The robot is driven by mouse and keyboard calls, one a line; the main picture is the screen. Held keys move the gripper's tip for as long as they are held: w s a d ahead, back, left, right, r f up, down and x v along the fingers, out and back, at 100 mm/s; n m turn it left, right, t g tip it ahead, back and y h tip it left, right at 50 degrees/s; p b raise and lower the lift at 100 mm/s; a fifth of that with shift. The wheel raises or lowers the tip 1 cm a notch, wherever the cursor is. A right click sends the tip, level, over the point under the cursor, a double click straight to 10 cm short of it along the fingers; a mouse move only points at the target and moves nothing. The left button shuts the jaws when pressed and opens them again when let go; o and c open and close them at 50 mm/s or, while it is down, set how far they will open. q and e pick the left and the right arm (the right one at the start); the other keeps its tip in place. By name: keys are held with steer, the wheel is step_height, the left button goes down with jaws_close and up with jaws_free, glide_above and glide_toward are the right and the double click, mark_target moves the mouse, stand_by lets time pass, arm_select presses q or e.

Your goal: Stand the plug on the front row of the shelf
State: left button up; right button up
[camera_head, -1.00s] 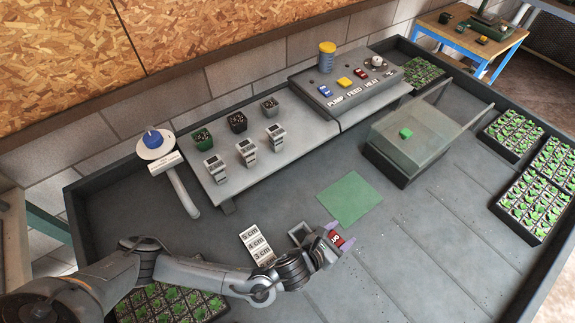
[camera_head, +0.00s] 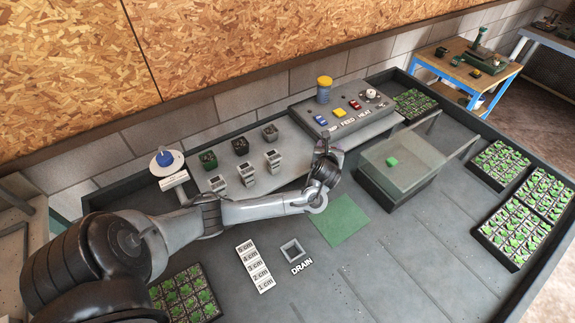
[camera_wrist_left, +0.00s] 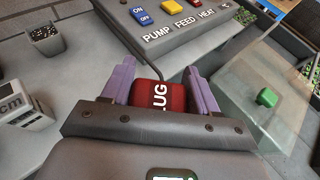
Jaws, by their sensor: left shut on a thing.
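My left gripper (camera_head: 328,150) is at the front edge of the raised grey shelf (camera_head: 297,150), just below the control panel. In the left wrist view, its purple fingers (camera_wrist_left: 159,88) are shut on the red plug (camera_wrist_left: 160,96), which has white lettering. The plug is hidden by the gripper in the head view. On the shelf, several small containers stand in a front row (camera_head: 247,173) and a back row (camera_head: 240,147), left of the gripper. My right gripper is not in view.
The control panel (camera_head: 345,112) stands behind the gripper. A clear-topped box (camera_head: 395,160) with a green block is close on the right. The open square drain (camera_head: 292,250), a scale strip (camera_head: 254,266) and a green mat (camera_head: 342,222) lie in front. Seedling trays (camera_head: 500,165) stand at right.

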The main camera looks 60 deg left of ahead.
arm_select(q)
steer(key=s+a+f, duration=0.1)
steer(key=a+f, duration=0.1)
steer(key=a, duration=0.1)
steer(key=s+a+f+b, duration=0.1)
steer(key=a+f, duration=0.1)
steer(key=a, duration=0.2)
steer(key=s+a+f+b, duration=0.1)
steer(key=a+f, duration=0.1)
steer(key=a, duration=0.1)
steer(key=shift+s+a+f, duration=0.1)
steer(key=shift+a+f, duration=0.2)
steer(key=shift+f, duration=0.05)
step_height(320, 180, down, 3)
steer(key=shift+f+b, duration=0.15)
steer(key=shift+b, duration=0.3)
steer(key=shift+f, duration=0.35)
steer(key=shift+f, duration=0.1)
steer(key=o, duration=1.1)
